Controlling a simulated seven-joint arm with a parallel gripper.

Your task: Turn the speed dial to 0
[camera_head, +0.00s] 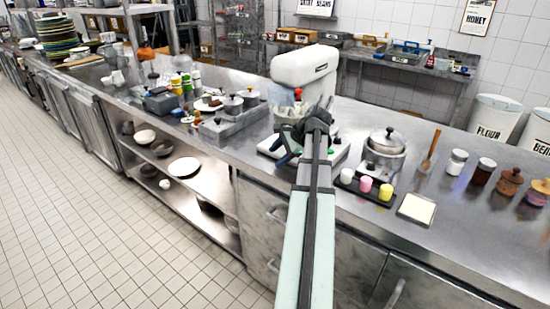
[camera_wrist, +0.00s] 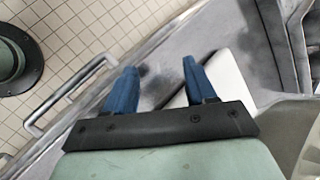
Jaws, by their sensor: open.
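The white stand mixer (camera_head: 305,68) stands on the steel counter behind my gripper, its head above a steel bowl (camera_head: 284,112). A small orange-red knob (camera_head: 298,93) shows at its front, and a small green spot (camera_head: 331,151) on its white base (camera_head: 338,158). I cannot tell which part is the speed dial; my arm covers part of the base. My gripper (camera_head: 284,150) hangs over the front of the base. In the wrist view its two blue fingers (camera_wrist: 160,78) are apart with nothing between them. A white corner (camera_wrist: 232,75), likely the base, lies beyond the right finger.
A steel pot (camera_head: 385,142) stands right of the mixer, with a tray of coloured cups (camera_head: 366,184) in front and a white-topped square (camera_head: 416,208) beside it. Jars (camera_head: 482,171) stand farther right. A grey tray with lidded pots (camera_head: 235,120) is at the left.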

